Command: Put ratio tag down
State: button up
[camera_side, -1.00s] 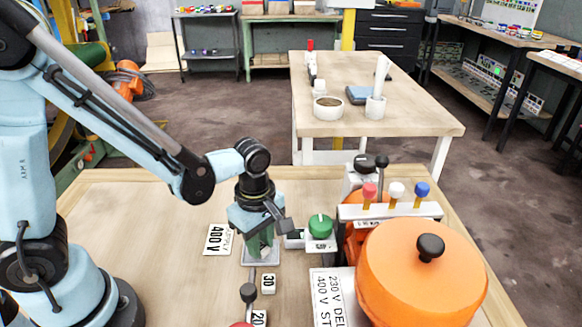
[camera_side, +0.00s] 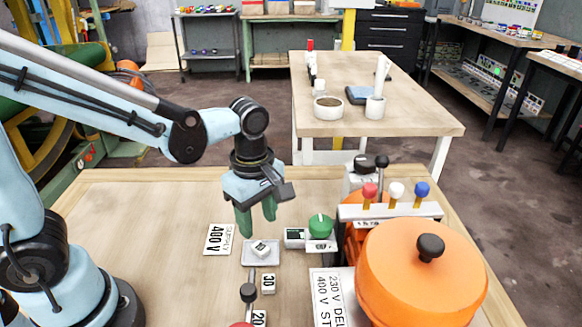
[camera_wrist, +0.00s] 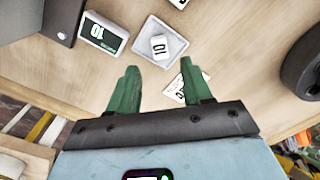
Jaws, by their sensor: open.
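The ratio tag (camera_side: 260,248), a small white block, lies on a shallow pale tray (camera_side: 250,261) on the wooden bench. In the wrist view the tag (camera_wrist: 159,46) reads 10 and rests inside the rim of the tray (camera_wrist: 150,27). My gripper (camera_side: 256,222) points down above the tray with its green fingers apart. In the wrist view nothing is between the fingers of my gripper (camera_wrist: 160,67), and the tag lies clear of them.
A display box (camera_side: 295,236) with a green knob (camera_side: 320,226) stands right of the tray. A 400 V supply card (camera_side: 218,239) lies left. A large orange drum (camera_side: 420,275) fills the right.

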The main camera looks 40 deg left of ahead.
jog(key=s+a+r+m+t, duration=0.1)
jog(key=a+r+m+t, duration=0.5)
jog(key=m, duration=1.2)
jog(key=shift+s+a+r+t, duration=0.2)
jog(key=shift+a+t, duration=0.35)
jog(key=shift+t, duration=0.05)
